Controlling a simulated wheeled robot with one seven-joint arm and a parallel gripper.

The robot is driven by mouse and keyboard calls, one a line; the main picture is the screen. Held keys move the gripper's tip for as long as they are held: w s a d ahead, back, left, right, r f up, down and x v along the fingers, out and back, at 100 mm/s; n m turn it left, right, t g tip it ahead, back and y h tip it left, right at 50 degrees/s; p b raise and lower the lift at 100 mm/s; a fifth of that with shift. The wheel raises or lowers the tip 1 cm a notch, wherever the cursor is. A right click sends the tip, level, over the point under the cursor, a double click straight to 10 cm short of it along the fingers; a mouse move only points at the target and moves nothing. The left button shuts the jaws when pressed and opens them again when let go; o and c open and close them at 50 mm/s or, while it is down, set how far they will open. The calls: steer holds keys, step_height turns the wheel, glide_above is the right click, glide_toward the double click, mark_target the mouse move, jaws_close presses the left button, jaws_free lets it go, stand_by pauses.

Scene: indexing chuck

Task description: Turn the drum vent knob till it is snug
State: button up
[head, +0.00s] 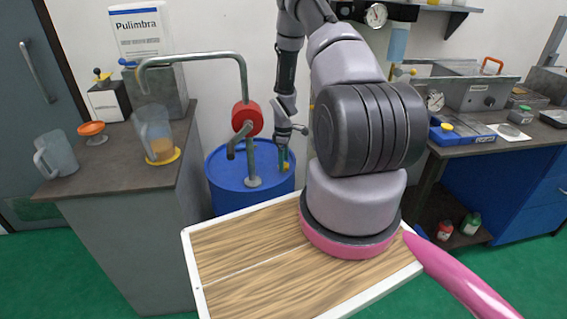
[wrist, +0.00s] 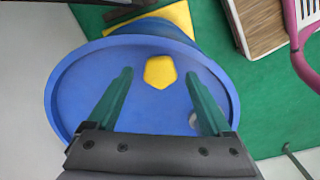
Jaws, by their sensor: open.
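The blue drum (head: 235,190) stands on the floor between the grey counter and my tray. Its lid carries a yellow vent knob (head: 286,168). In the wrist view the knob (wrist: 160,72) is a yellow, many-sided cap on the blue lid (wrist: 85,90). My gripper (head: 285,156) is over the right part of the lid, its green fingers pointing down. In the wrist view my gripper (wrist: 158,85) is open, one finger on either side of the knob's line, with a gap to the knob on both sides. I cannot tell the exact height of the fingertips above the lid.
A grey pump pipe with a red body (head: 246,118) rises from the drum lid, left of my gripper. The counter (head: 110,160) at left holds jugs and a scale. A workbench (head: 480,140) stands at right. A yellow floor patch (wrist: 178,17) lies beside the drum.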

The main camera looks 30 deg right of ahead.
steer(key=shift+f, duration=0.6)
steer(key=shift+c, duration=0.3)
jaws_close()
